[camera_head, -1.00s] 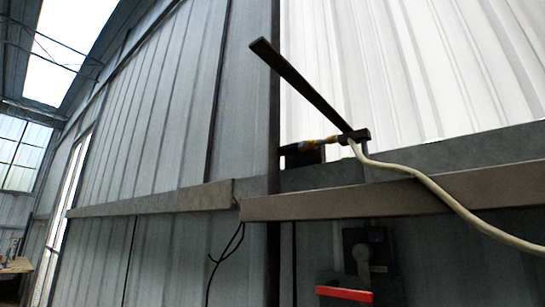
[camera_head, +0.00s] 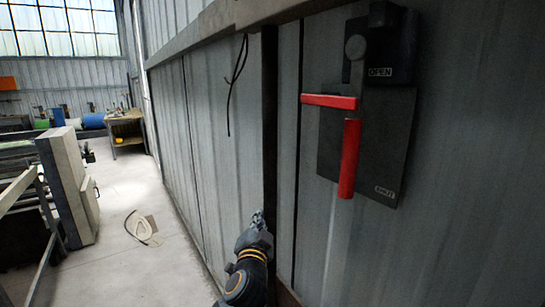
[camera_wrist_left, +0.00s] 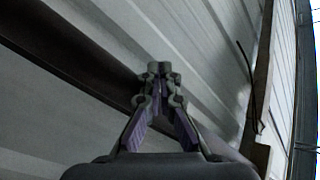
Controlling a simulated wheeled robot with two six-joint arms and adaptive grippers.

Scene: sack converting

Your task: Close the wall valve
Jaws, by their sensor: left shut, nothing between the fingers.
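The wall valve is a dark plate (camera_head: 340,135) on the corrugated wall, with a dark box above it. A round grey pivot (camera_head: 356,47) sits at the top. A red horizontal bar (camera_head: 330,101) sticks out left below it, and a red vertical bar (camera_head: 349,158) hangs under that. I cannot tell how the two red bars join. An "OPEN" label (camera_head: 380,72) is at the upper right and a "SHUT" label (camera_head: 384,191) at the lower right. My left gripper (camera_head: 258,218) is shut and empty, below and left of the valve, apart from it. Its closed fingertips show in the left wrist view (camera_wrist_left: 158,68).
A ledge (camera_head: 235,20) runs above, with a black cable (camera_head: 237,85) hanging. A workbench (camera_head: 127,122) and grey cabinet (camera_head: 70,185) stand left. A coil (camera_head: 142,228) lies on the floor.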

